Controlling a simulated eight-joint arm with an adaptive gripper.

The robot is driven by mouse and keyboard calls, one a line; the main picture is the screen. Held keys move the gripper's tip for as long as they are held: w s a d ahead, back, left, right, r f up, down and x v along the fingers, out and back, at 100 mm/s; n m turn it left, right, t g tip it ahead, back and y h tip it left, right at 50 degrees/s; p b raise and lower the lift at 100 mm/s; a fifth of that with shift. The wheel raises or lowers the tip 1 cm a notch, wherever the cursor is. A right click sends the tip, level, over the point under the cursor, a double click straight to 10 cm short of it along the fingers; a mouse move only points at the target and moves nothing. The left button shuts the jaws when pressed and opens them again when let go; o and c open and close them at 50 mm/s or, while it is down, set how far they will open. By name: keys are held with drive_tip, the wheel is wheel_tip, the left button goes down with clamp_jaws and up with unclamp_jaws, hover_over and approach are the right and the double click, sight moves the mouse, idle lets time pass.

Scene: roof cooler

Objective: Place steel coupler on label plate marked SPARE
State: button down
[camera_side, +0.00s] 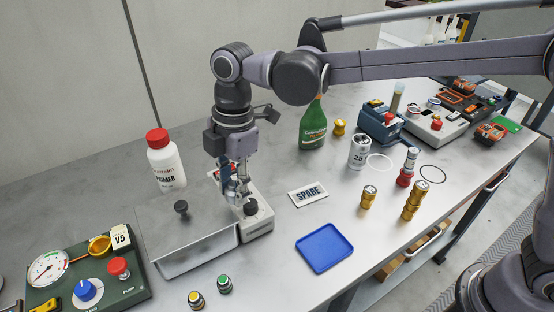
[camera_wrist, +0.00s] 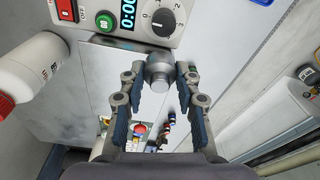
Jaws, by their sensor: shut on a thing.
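The steel coupler (camera_wrist: 160,68) is a grey metal cylinder with a narrower end, held between my fingertips in the wrist view. My gripper (camera_wrist: 158,75) is shut on it, with one finger on each side. In the side view my gripper (camera_side: 238,194) points down over the device with the black knob, and the coupler is hard to make out there. The label plate marked SPARE (camera_side: 308,194) is a small white plate lying flat on the bench, to the right of my gripper. Its top is bare, and my gripper is clear of it.
The device (camera_side: 258,227) stands close below my gripper, beside a lidded metal box (camera_side: 190,235). A primer bottle (camera_side: 165,160) and a green bottle (camera_side: 313,127) stand behind. A blue tray (camera_side: 324,248) lies in front of the plate; brass fittings (camera_side: 368,197) stand right.

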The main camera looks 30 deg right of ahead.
drive_tip(key=s+d+m, duration=0.1)
drive_tip(key=d+m, duration=0.5)
drive_tip(key=d, duration=2.4)
hover_over(307, 194)
drive_tip(key=shift+t, duration=0.3)
drive_tip(key=f, duration=0.7)
drive_tip(key=shift+d, duration=0.2)
drive_tip(key=shift+f, duration=2)
drive_tip(key=shift+f, duration=0.1)
drive_tip(key=c, duration=1)
unclamp_jaws()
drive_tip(key=shift+o, duration=0.2)
